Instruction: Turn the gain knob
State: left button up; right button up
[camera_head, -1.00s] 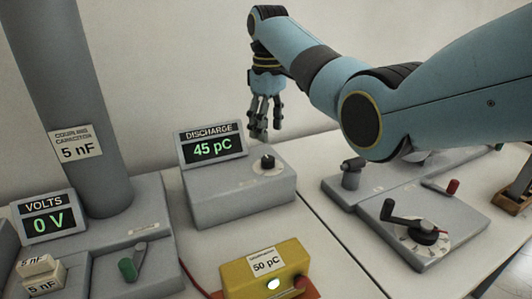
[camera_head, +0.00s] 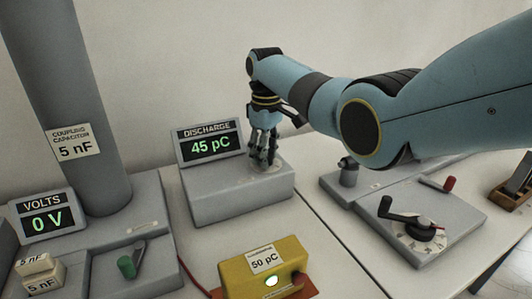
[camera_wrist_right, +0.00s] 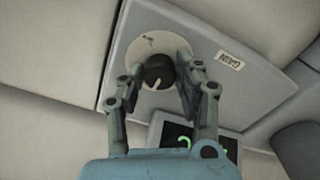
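The gain knob is a small black knob (camera_wrist_right: 158,73) with a pale pointer line on a round light dial (camera_wrist_right: 140,55), beside a "GAIN" label (camera_wrist_right: 230,61) in the right wrist view. It sits on top of the grey discharge meter box (camera_head: 235,202), whose display (camera_head: 210,146) reads 45 pC. In the head view my right gripper (camera_head: 264,163) points down over the dial and hides the knob. In the wrist view its two fingers (camera_wrist_right: 157,78) are spread on either side of the knob, with gaps visible, so it is open around it. My left gripper is not in view.
A yellow 50 pC box (camera_head: 262,272) with a lit lamp stands in front. A 0 V meter (camera_head: 47,222) and a thick grey column (camera_head: 80,120) are at left. A crank dial panel (camera_head: 425,233) lies at right. White table shows between the boxes.

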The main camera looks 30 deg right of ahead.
grip_shut()
jog(key=shift+r+m+p, duration=0.15)
jog(key=shift+m+p, duration=0.7)
jog(key=shift+m, duration=0.15)
jog(key=shift+m+p, duration=0.75)
jog(key=shift+m, duration=0.45)
jog(key=shift+m+p, duration=0.5)
jog(key=shift+m, duration=0.7)
jog(key=shift+w+m+p, duration=0.1)
jog(key=shift+m+p, duration=0.25)
jog(key=shift+m, duration=1.15)
